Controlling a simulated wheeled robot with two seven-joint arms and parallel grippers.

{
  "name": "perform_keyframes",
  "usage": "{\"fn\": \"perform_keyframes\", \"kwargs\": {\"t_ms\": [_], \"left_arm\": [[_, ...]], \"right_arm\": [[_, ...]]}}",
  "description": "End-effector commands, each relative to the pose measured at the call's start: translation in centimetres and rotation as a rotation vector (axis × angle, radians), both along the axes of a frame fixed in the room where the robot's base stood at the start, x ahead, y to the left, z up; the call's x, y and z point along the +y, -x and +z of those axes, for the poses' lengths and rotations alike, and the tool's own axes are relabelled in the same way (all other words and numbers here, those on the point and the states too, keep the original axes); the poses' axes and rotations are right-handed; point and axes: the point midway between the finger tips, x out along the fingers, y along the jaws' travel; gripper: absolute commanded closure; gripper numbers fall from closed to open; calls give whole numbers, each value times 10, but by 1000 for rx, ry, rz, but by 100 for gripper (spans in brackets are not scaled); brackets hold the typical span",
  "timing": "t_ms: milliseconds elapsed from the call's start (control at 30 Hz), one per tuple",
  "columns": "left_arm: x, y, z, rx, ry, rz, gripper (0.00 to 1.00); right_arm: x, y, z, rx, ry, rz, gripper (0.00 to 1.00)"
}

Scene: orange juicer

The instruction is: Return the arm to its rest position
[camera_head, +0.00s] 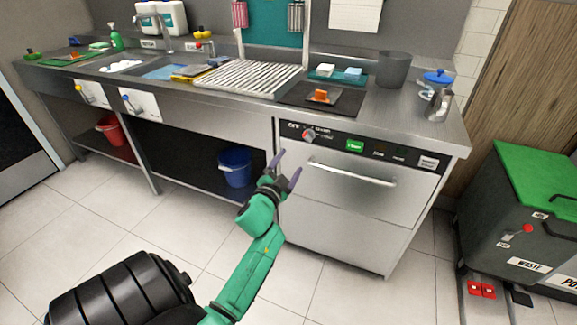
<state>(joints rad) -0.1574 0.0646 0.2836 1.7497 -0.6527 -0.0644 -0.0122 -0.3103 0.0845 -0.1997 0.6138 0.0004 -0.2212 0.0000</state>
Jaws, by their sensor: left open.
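My left arm is green and reaches up from the bottom of the head view. Its left gripper (284,170) is open and empty, with its two dark fingers spread apart. The gripper appears in front of the left edge of the steel dishwasher-like appliance (340,200), below the counter. How far it is from the appliance front I cannot tell. My right gripper is not in view.
The steel counter (235,97) holds a drain rack (248,77), a grey bin (394,69), a metal jug (439,104) and a dark mat (292,94). Red (112,130) and blue (235,167) buckets stand underneath. A green-lidded waste bin (540,180) stands at right. Tiled floor in front is clear.

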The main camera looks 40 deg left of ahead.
Motion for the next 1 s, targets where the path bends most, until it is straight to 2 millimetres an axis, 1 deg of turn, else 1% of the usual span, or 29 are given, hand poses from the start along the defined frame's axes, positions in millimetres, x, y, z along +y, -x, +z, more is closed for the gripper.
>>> {"fn": "perform_keyframes", "kwargs": {"t_ms": [167, 367, 567, 633, 667, 733, 767, 800, 867, 900, 967, 1000], "left_arm": [[1, -1, 0, 0, 1, -1, 20], [1, -1, 0, 0, 1, -1, 20], [0, -1, 0, 0, 1, -1, 20], [-1, -1, -6, 12, 10, -4, 20], [-2, -2, -12, 26, 22, -7, 20], [-10, -2, -41, 88, 71, -19, 20], [-14, -1, -60, 127, 101, -26, 20], [-22, 3, -90, 190, 148, -35, 20], [-38, 16, -141, 301, 228, -46, 20], [-49, 29, -176, 378, 279, -49, 20], [-66, 54, -224, 494, 352, -49, 20], [-77, 75, -254, 572, 395, -45, 20]], "right_arm": [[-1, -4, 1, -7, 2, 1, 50], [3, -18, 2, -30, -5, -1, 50], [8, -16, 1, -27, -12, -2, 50], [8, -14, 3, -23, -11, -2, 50], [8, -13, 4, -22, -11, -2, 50], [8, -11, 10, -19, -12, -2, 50], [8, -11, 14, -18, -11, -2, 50], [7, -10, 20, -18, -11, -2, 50], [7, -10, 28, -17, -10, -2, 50], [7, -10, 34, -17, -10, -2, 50], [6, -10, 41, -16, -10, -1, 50], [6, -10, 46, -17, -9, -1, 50]]}}
